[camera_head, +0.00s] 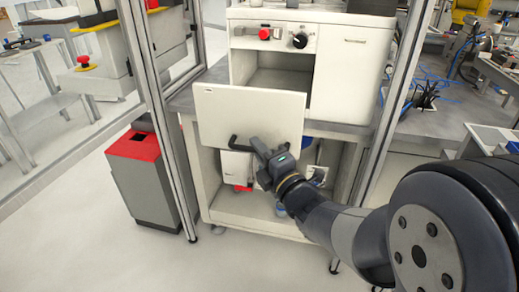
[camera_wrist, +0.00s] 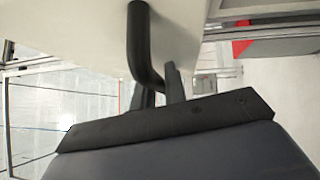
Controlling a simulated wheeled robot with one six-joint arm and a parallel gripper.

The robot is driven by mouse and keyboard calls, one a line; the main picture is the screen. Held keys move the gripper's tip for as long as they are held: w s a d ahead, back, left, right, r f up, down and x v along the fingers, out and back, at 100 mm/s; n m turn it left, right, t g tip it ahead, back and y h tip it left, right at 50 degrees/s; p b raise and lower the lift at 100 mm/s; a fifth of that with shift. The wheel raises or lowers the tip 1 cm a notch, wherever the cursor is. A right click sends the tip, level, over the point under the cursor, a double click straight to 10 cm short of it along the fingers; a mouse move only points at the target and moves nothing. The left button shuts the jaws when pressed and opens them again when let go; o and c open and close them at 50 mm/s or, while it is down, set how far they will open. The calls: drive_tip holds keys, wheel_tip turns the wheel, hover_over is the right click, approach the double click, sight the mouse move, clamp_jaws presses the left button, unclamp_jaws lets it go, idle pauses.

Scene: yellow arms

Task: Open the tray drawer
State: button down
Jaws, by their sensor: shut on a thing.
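The tray drawer has a flat white front panel (camera_head: 222,108) with a dark bar handle (camera_head: 233,144) along its lower edge. The panel stands forward of the white machine (camera_head: 358,70), and an open cavity shows above and behind it. My gripper (camera_head: 262,150) is shut on the right part of the handle, below the panel. In the wrist view the black handle (camera_wrist: 144,45) curves down from the pale panel (camera_wrist: 90,22) to my dark fingers (camera_wrist: 165,88). The exact finger contact is partly hidden, and the drawer's inside is hidden behind the panel.
Metal posts (camera_head: 158,110) and (camera_head: 395,95) flank the machine. A grey bin with a red top (camera_head: 148,192) stands at the left. A grey worktop (camera_head: 340,130) and an open lower shelf (camera_head: 250,217) lie under the machine. The floor in front is clear at the left.

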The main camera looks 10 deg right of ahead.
drive_tip(key=c, duration=1.5)
unclamp_jaws()
drive_tip(key=shift+o, duration=0.2)
drive_tip(key=v, duration=1)
drive_tip(key=shift+s+d, duration=0.2)
drive_tip(key=shift+s, duration=0.2)
drive_tip(key=shift+w, duration=0.15)
drive_tip(key=x, duration=1)
drive_tip(key=shift+w+a, duration=0.15)
drive_tip(key=shift+w, duration=0.25)
drive_tip(key=shift+r, duration=0.1)
